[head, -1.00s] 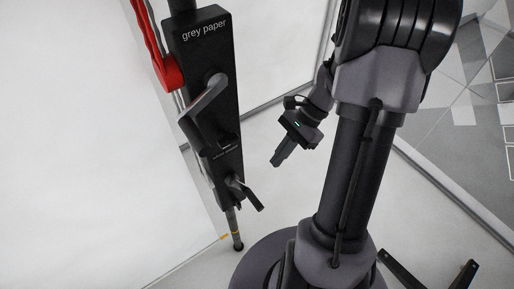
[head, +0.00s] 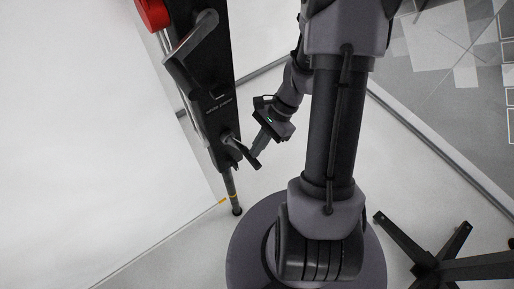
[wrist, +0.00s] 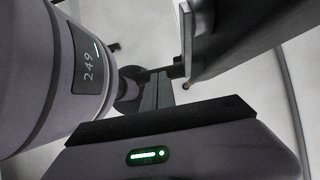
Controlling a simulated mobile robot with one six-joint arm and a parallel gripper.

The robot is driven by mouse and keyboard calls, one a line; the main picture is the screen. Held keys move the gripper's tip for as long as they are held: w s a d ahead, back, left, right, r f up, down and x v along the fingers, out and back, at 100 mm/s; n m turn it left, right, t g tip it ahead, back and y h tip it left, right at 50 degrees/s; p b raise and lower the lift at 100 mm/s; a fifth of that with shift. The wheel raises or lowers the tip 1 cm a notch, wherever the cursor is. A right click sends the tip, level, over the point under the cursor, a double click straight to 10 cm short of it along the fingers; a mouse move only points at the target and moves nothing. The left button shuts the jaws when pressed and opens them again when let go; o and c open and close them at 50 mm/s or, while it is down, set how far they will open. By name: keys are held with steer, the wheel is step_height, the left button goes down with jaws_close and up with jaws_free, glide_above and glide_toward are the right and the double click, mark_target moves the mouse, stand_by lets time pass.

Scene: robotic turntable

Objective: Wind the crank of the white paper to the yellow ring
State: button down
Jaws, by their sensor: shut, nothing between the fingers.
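The lower crank (head: 238,148), under the "white paper" label (head: 218,105), sticks out of the black post box with its handle pointing down and right. My gripper (head: 257,148) is shut and empty, its fingertips at the handle's outer end; I cannot tell whether they touch. The shut fingers (wrist: 160,90) also show in the wrist view. A yellow ring (head: 231,196) is on the thin pole below the box. The white paper (head: 90,150) fills the left side, and a small yellow mark (head: 222,201) shows near its edge.
A larger grey crank (head: 195,38) sits above on the same box, close to a red part (head: 152,14). A black stand with splayed legs (head: 435,262) is at lower right. A grey patterned panel (head: 450,70) stands at the right. Floor between is clear.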

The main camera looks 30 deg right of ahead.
mark_target(243, 153)
steer(key=f+y, duration=0.1)
steer(key=a+f+y+b, duration=0.1)
steer(key=y, duration=0.1)
steer(key=shift+s+a, duration=0.1)
steer(key=shift+a, duration=0.1)
steer(key=shift+s+a, duration=0.1)
steer(key=shift+a, duration=0.3)
